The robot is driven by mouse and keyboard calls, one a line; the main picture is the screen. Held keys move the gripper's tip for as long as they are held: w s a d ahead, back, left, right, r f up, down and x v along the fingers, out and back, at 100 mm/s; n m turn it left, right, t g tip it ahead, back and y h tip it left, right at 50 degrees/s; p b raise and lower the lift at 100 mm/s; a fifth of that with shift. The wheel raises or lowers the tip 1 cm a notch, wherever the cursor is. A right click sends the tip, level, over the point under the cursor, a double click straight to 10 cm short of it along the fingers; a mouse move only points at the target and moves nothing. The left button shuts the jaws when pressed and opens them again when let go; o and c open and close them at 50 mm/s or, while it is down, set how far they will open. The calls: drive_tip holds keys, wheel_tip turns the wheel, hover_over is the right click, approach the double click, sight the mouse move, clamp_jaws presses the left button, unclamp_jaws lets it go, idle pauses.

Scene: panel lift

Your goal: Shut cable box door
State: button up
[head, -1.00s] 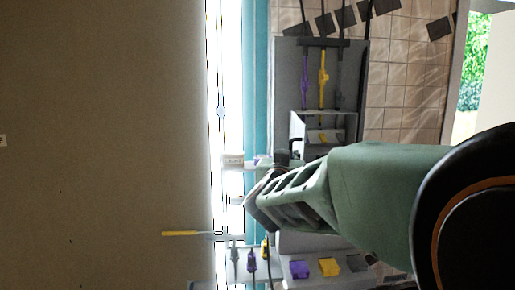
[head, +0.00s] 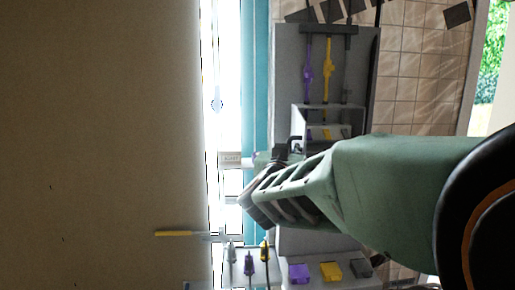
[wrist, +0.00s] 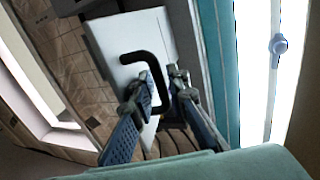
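The cable box (head: 288,75) is a grey case in the head view, with purple and yellow cables inside. Its door (wrist: 110,38) is a pale flat panel in the wrist view, with a black bent handle (wrist: 154,66). The handle also shows in the head view (head: 296,142), just beyond my gripper. My gripper (wrist: 160,88) is at the handle in the wrist view. Its two fingers are apart, one on each side of the handle's lower part. Whether either finger touches the handle is not clear. My arm hides the lower part of the box in the head view.
A teal strip (head: 255,70) and bright white strip run beside the box. A wide brown surface (head: 95,120) fills the left. Tiled wall (head: 420,75) lies right.

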drive_tip(key=shift+c, duration=0.3)
clamp_jaws()
drive_tip(key=shift+d+r+b, duration=0.1)
drive_tip(key=shift+b, duration=0.2)
